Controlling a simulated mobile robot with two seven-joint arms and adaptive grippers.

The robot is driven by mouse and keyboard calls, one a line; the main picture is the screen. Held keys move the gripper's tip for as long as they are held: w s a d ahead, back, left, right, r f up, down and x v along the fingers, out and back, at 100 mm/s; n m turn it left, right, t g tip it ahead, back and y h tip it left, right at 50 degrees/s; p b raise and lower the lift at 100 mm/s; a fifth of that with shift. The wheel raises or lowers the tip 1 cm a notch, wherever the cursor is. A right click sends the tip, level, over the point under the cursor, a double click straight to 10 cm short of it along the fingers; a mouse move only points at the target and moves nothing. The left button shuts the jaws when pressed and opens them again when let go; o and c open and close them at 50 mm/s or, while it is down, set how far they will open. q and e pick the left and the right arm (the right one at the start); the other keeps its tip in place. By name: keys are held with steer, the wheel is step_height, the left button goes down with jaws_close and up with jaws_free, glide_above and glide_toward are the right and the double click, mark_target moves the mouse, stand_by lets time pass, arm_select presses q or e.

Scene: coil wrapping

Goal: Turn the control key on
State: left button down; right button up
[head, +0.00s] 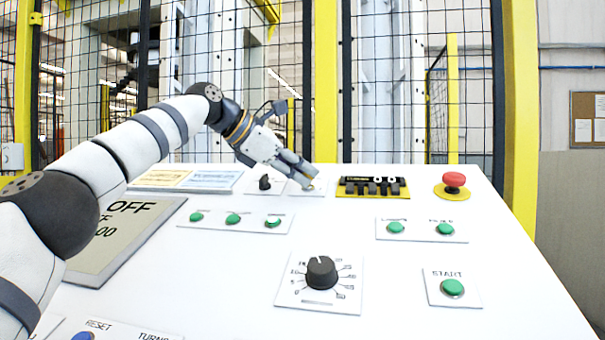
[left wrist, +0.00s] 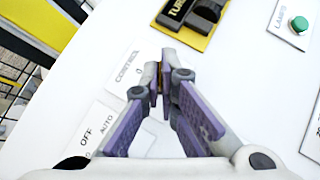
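The control key sits on a white plate marked CONTROL (left wrist: 125,75) at the back of the panel, with a 0 printed near it. In the left wrist view only a thin brownish sliver of the key (left wrist: 159,76) shows between the fingertips. My left gripper (head: 307,183) reaches down to this plate from the left, its fingers nearly together around the key. The same gripper (left wrist: 160,88) in the left wrist view looks shut on it. The fingers hide most of the key, so I cannot tell its turn angle. My right gripper is not in view.
A black selector switch (head: 265,183) stands just left of the gripper. A yellow-black block of switches (head: 372,188) is close on the right, then a red emergency button (head: 454,181). A large black dial (head: 321,272) and green buttons are nearer. A fence stands behind the panel.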

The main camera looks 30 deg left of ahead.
arm_select(q)
steer(key=shift+f, duration=0.25)
steer(key=c, duration=1.9)
jaws_free()
steer(key=shift+w+r, duration=0.1)
steer(key=v, duration=1.2)
